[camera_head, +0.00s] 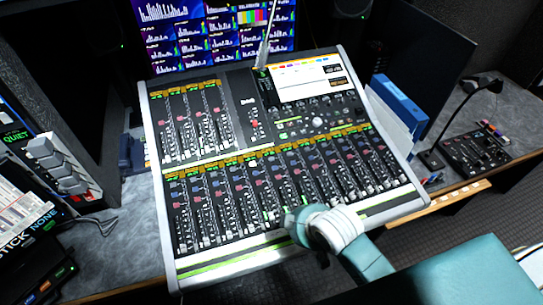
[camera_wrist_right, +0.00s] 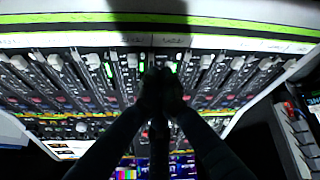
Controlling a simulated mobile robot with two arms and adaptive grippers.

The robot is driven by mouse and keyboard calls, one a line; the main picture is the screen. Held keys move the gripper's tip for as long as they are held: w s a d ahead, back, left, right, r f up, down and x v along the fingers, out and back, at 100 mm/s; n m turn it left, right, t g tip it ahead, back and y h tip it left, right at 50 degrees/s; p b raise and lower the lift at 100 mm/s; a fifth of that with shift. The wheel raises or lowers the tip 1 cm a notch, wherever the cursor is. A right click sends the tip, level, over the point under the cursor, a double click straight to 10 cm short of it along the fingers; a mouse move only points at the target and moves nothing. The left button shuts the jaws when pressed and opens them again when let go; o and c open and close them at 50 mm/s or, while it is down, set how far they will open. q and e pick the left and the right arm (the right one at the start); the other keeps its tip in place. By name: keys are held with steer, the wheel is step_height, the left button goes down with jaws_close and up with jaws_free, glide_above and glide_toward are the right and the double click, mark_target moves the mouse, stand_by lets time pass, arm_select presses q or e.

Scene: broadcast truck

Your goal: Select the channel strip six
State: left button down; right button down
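The mixing console (camera_head: 240,160) fills the middle of the head view, with a long lower bank of channel strips (camera_head: 270,190) and a shorter upper left bank. Strip numbers are too small to read, so I cannot tell which is six. My right gripper (camera_head: 302,224) is over the front edge of the lower bank, right of its middle; its fingertips are hidden there. Contact with the console cannot be told. My left gripper is not in view.
Monitors (camera_head: 215,35) stand behind the console. A thin upright rod (camera_head: 268,35) rises at its back edge. Blue binders (camera_head: 398,103) stand to the right, near a small black control unit (camera_head: 475,148). A grey-levered panel (camera_head: 60,165) is at the left.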

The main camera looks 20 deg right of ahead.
steer(key=w+d+r+n+t, duration=0.1)
steer(key=w+r+n, duration=0.1)
steer(key=w, duration=0.6)
steer(key=w+d+r+n+t, duration=0.1)
steer(key=w+n, duration=0.3)
steer(key=w, duration=0.5)
steer(key=w+d+r+n+t, duration=0.1)
steer(key=w+r+n+t, duration=0.1)
steer(key=w, duration=0.7)
steer(key=shift+d+r+n+t+y, duration=0.3)
steer(key=shift+d+r+n+y, duration=0.15)
steer(key=shift+r, duration=0.5)
steer(key=shift+a, duration=0.15)
steer(key=b, duration=0.8)
glide_above(274, 162)
steer(key=f, duration=0.7)
steer(key=shift+s, duration=0.35)
steer(key=shift+w+f+b, duration=0.15)
steer(key=shift+f+b, duration=0.2)
steer(key=shift+f, duration=0.5)
steer(key=shift+f, duration=0.15)
steer(key=shift+w+f, duration=0.1)
steer(key=shift+f, duration=0.2)
